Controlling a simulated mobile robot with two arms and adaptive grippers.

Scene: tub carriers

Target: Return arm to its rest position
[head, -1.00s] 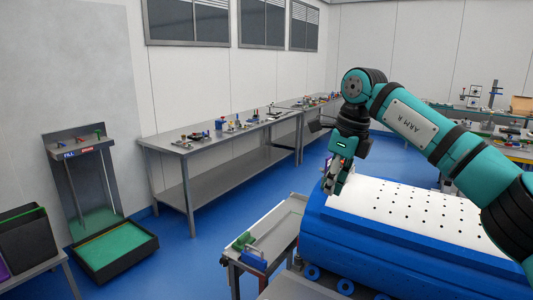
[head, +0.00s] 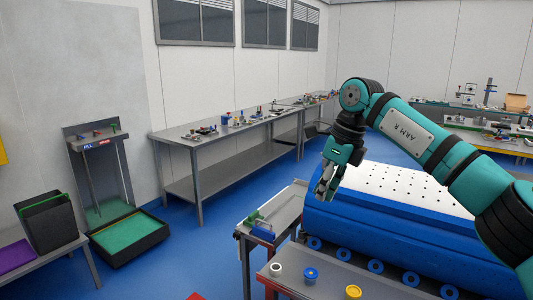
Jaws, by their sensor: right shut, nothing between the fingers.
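My right arm (head: 425,140) comes in from the right side of the head view, teal and black with "ARM R" on a white label. Its elbow-like joint is at the top and the wrist hangs down from it. My right gripper (head: 326,190) points downward, shut and empty. It shows in front of the near end of the blue machine with the white perforated top (head: 400,186). I cannot tell its height above the surfaces below. My left gripper is not in view.
A small grey side table (head: 285,212) holds green and blue parts. A front bench carries white, blue and yellow round pieces (head: 311,274). A long grey workbench (head: 190,140) stands along the wall. A green-floored tray station (head: 130,237) is at left. Blue floor between is clear.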

